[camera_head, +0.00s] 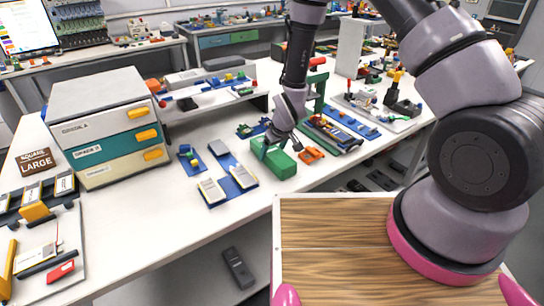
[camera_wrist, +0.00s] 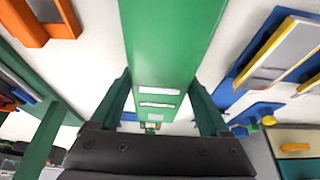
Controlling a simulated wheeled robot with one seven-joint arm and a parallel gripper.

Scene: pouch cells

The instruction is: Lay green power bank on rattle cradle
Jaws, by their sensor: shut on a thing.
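The green power bank (camera_head: 281,164) is a green block near the front edge of the white table, right of the blue tray (camera_head: 216,204). My gripper (camera_head: 270,145) comes down on it from above and is shut on it. In the wrist view the green power bank (camera_wrist: 168,40) runs between the two fingers of my gripper (camera_wrist: 162,88), with white labels on its near part. I cannot tell whether it touches the table. An orange open frame (camera_head: 311,154) lies just right of it, also at top left in the wrist view (camera_wrist: 40,22). I cannot tell which thing is the rattle cradle.
The blue tray holds grey and yellow-edged cells. A drawer cabinet (camera_head: 105,127) stands at left. Boards with parts (camera_head: 335,134) lie behind right, near a green stand (camera_head: 318,82). A wood-topped surface (camera_head: 335,235) is in front.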

